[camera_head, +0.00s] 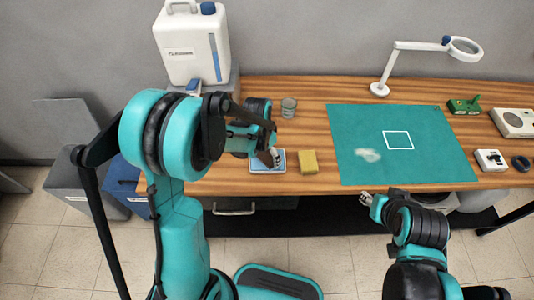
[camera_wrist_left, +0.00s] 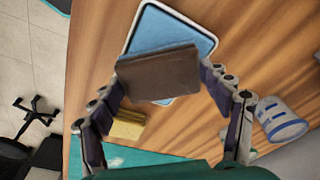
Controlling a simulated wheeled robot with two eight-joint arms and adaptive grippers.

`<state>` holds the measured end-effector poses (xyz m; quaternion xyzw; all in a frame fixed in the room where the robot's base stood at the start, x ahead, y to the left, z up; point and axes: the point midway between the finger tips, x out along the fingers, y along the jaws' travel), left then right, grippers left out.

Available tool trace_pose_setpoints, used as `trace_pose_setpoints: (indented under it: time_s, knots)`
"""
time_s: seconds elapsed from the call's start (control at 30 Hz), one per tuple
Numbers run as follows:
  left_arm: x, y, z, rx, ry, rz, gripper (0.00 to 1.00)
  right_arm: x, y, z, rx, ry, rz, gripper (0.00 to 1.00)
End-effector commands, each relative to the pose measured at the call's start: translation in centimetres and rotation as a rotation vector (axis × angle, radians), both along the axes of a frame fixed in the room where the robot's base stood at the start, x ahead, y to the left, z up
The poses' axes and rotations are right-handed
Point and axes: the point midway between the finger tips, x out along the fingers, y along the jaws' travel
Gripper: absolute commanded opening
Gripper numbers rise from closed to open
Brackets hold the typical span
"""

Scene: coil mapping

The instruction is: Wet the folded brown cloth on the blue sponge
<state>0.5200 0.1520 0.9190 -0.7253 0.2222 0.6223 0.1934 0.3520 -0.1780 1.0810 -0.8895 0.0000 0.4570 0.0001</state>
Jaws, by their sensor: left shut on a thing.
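The folded brown cloth (camera_wrist_left: 158,74) is held between the two fingers of my left gripper (camera_wrist_left: 162,84). In the head view my left gripper (camera_head: 274,156) is over the blue sponge in its white-rimmed tray (camera_head: 281,167), near the table's front edge. The blue sponge shows beyond the cloth in the left wrist view (camera_wrist_left: 165,32). The cloth covers part of it, and I cannot tell whether they touch. My right gripper (camera_head: 367,198) is in front of the table edge, apart from the sponge. Its fingers are too small to read.
A yellow sponge (camera_head: 308,162) lies just right of the tray. A clear cup (camera_head: 288,107) stands behind it. A green mat (camera_head: 350,125) with a white square and a pale smudge covers the middle. A white jug (camera_head: 192,45) and lamp (camera_head: 380,89) stand at the back.

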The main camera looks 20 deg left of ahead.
Motion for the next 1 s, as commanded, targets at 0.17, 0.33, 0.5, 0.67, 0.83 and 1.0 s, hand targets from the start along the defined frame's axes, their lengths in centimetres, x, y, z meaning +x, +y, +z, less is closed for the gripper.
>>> trace_pose_setpoints:
  time_s: [0.17,0.33,0.5,0.67,0.83,1.0]
  knots:
    - [-0.1,0.0,0.5,0.0,0.002,0.0,0.54,0.0,0.0,0.4,0.0,0.0,0.0,0.4]
    - [-0.1,0.0,2.0,0.0,0.001,0.0,0.54,0.0,0.0,1.4,0.0,0.0,0.0,0.4]
    - [0.0,0.0,3.4,0.0,0.001,0.0,0.54,0.0,0.0,2.5,0.0,0.0,0.0,0.4]
    - [-0.1,0.0,4.8,0.0,0.001,0.0,0.54,0.0,0.0,3.4,0.0,0.0,0.0,0.4]
    - [-0.1,0.0,6.2,0.0,0.001,0.0,0.54,0.0,0.0,4.4,0.0,0.0,0.0,0.4]
    - [0.0,0.0,7.1,0.0,0.001,0.0,0.54,0.0,0.0,4.9,0.0,0.0,0.0,0.4]
